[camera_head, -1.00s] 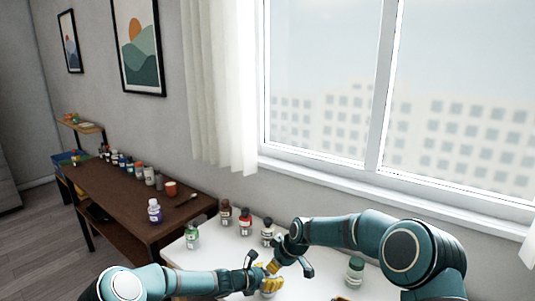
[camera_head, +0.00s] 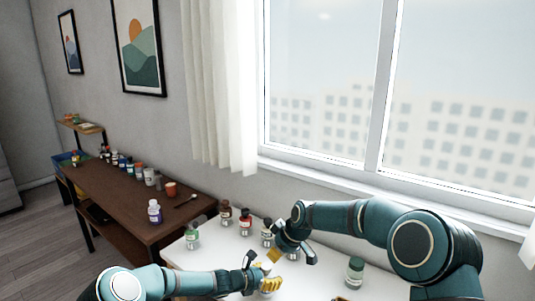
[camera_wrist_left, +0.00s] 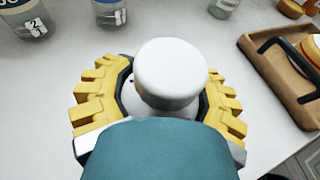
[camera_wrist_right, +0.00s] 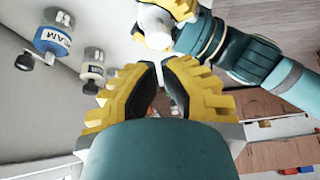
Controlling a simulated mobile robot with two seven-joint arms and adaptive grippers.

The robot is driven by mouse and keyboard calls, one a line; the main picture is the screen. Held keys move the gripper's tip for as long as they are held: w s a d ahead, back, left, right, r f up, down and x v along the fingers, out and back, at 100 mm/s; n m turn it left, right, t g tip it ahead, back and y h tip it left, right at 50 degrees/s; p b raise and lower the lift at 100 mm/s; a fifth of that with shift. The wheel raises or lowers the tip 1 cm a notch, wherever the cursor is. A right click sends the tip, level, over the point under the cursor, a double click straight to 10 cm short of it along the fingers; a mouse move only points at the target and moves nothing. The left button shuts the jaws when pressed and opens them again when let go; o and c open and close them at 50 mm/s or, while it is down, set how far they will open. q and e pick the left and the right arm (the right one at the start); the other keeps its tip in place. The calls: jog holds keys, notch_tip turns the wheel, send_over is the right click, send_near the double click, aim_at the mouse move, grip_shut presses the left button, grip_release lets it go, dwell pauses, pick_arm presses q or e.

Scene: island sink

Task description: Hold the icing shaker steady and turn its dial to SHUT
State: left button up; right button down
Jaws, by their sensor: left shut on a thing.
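The icing shaker (camera_wrist_left: 170,75) shows as a white round cap in the left wrist view; its body is hidden below. My left gripper (camera_head: 268,284) is shut around it, with a yellow finger on either side of the cap. The shaker's white top (camera_wrist_right: 158,36) also shows near the top of the right wrist view, inside the left fingers. No dial marking can be read. My right gripper (camera_wrist_right: 160,66) holds nothing; its fingertips are close together with a narrow gap. In the head view the right gripper (camera_head: 272,255) hangs just above the left one, apart from the shaker.
Several bottles stand at the white table's back, among them a red-labelled one (camera_head: 245,224). A green-capped jar (camera_head: 355,271) stands to the right. A wooden tray (camera_wrist_left: 268,62) with a black handle lies beside the left gripper. A brown side table (camera_head: 125,190) stands at left.

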jog(key=shift+f, duration=3.55)
jog(key=shift+w+a, duration=0.4)
jog(key=shift+a, duration=0.15)
jog(key=shift+w+r, duration=0.1)
jog(key=shift+d, duration=0.1)
jog(key=shift+s+d+r, duration=0.1)
jog(key=shift+s+d, duration=0.15)
jog(key=shift+d, duration=0.05)
notch_tip(320, 180, up, 6)
send_over(271, 270)
jog(key=d, duration=0.2)
jog(key=shift+s+a, duration=0.25)
jog(key=shift+s, duration=0.2)
